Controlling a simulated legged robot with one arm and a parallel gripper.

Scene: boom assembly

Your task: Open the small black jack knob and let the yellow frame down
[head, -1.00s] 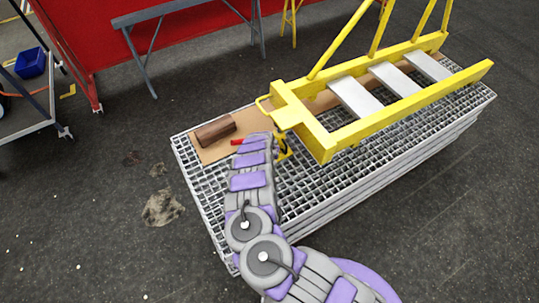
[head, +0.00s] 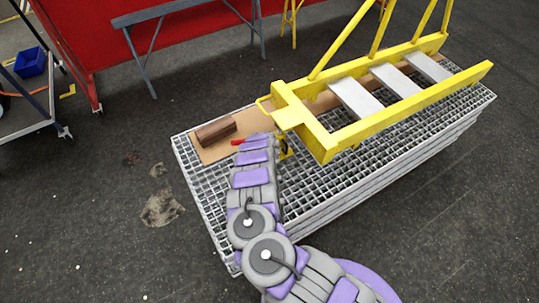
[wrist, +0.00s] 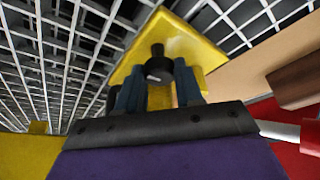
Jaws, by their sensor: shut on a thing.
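The yellow frame (head: 390,112), a ladder-like boom with grey cross plates, lies over the grating platform at the right in the head view. Part of the yellow jack (head: 284,148) shows under that end, mostly hidden by my arm. In the wrist view, the small black jack knob (wrist: 157,52) stands between the two blue-grey fingers of my gripper (wrist: 157,82), in front of a yellow jack part (wrist: 185,40). My gripper is shut on the knob. Its tip is hard to see in the head view.
The grating platform (head: 215,205) carries a brown board (head: 205,155) with a dark wooden block (head: 216,131). A red-tipped handle (head: 238,142) lies beside my arm and also shows in the wrist view (wrist: 310,137). Open floor surrounds the platform's left side.

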